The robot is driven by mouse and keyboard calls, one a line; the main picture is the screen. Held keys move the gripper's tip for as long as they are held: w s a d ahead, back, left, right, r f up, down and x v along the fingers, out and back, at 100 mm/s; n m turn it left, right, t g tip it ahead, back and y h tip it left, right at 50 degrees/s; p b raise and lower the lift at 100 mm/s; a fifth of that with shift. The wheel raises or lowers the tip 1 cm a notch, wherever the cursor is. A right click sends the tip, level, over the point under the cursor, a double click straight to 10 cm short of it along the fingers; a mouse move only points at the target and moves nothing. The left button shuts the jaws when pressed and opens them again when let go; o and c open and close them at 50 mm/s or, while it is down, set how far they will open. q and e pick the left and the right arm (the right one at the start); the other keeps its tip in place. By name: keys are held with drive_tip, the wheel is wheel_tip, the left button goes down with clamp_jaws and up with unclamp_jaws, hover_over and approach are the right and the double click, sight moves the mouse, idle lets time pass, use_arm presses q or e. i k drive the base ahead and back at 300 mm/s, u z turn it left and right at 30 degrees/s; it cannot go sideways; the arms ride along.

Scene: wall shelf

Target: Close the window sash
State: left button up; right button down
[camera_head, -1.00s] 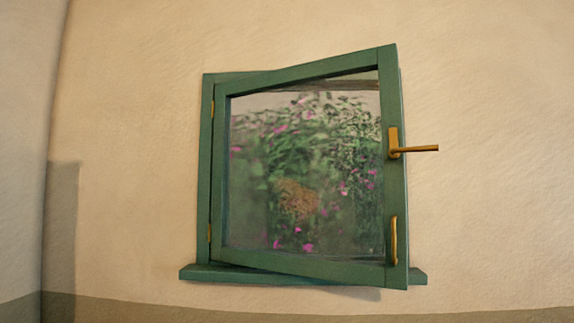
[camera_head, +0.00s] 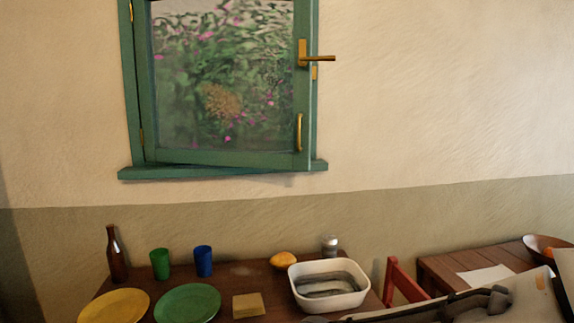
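The green window sash (camera_head: 225,158) is hinged at its left side in the green window frame (camera_head: 130,90). Its right edge stands slightly out from the frame, so it is ajar. A brass lever handle (camera_head: 316,58) on the sash's right side points horizontally to the right. A brass pull (camera_head: 298,132) is mounted lower on the same side. A small brass plate (camera_head: 314,73) shows on the frame beside the handle. White and dark links of my arm cross the lower right of the view. No gripper fingers can be made out, and nothing touches the sash.
Below the window a wooden table (camera_head: 225,280) holds a brown bottle (camera_head: 116,255), green cup (camera_head: 160,264), blue cup (camera_head: 204,261), plates, a sponge and a white tub (camera_head: 359,300). A red chair (camera_head: 390,283) and second table (camera_head: 458,270) stand right. The wall beside the window is clear.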

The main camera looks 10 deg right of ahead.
sight(141, 12)
drive_tip(key=u, duration=0.4)
drive_tip(key=i, duration=1.05)
drive_tip(key=z, duration=0.45)
